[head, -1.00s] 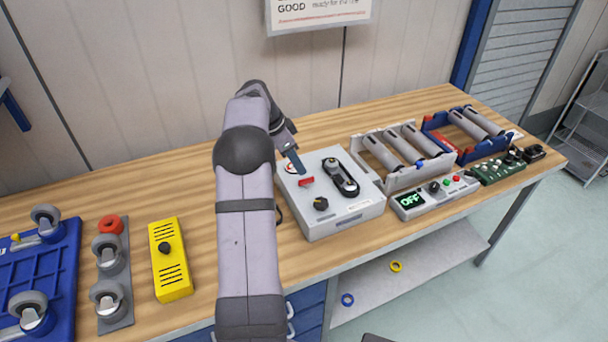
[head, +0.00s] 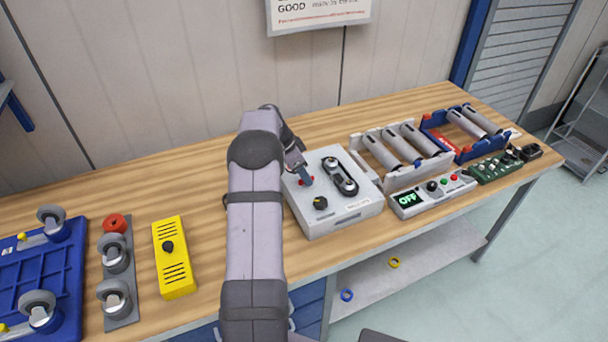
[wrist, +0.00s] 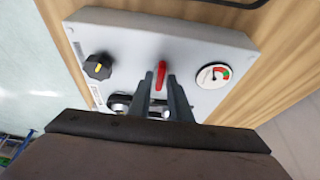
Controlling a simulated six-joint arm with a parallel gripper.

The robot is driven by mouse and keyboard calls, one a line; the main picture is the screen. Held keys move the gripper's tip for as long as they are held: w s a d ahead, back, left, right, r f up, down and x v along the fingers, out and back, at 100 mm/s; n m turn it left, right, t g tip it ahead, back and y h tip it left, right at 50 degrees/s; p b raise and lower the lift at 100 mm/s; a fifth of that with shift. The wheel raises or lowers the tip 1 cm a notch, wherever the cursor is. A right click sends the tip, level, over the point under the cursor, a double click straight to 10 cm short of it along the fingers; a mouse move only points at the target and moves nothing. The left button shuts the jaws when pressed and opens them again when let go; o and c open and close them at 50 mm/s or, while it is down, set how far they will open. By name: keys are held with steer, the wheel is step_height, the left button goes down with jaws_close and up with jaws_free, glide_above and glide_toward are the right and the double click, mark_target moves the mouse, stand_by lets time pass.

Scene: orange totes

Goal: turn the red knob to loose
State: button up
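The red knob (wrist: 161,73) is a slim red lever on top of the grey box (head: 342,215). In the wrist view it stands between and just beyond my fingertips. My gripper (wrist: 160,82) has its two fingers apart, one on each side of the knob, with a visible gap. I cannot tell whether either finger touches it. In the head view, my gripper (head: 305,178) is over the box's left part and mostly hides the knob.
A black knob with a yellow mark (head: 320,202) and a belt on two pulleys (head: 340,176) are also on the box. The yellow box (head: 173,265) stands left of my arm. A control box reading OFF (head: 407,200) stands to the right.

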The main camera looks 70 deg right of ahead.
jaws_close()
